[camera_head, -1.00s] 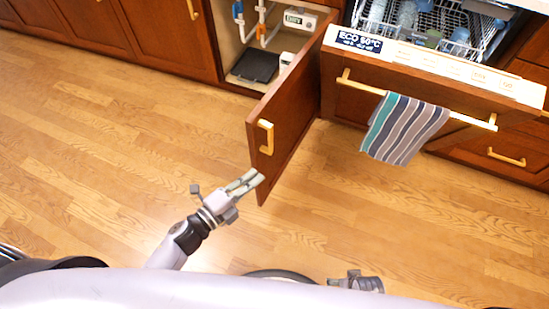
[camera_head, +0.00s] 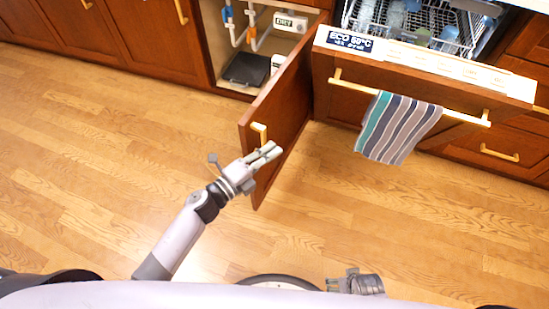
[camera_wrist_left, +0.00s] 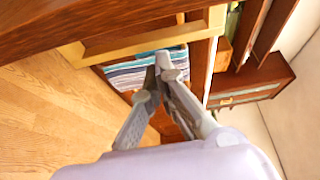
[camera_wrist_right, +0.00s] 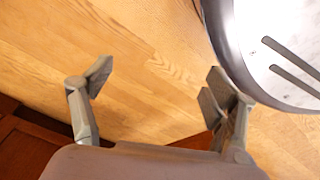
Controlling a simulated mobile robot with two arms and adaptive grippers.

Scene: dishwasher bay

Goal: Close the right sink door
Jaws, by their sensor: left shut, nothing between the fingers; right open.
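The right sink door (camera_head: 290,105) is brown wood and stands swung open, out from the cabinet into the room. Its yellow handle (camera_head: 259,133) is near the free edge. My left gripper (camera_head: 273,150) is shut and empty, in front of the door's free edge just below the handle. It covers part of the door; contact cannot be told.
The open sink cabinet shows pipes, a black tray (camera_head: 246,69) and a white box. The dishwasher (camera_head: 420,62), partly open with its rack showing, stands right of the door. A striped towel (camera_head: 398,128) hangs on its handle. The wooden floor (camera_head: 110,170) at left is clear.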

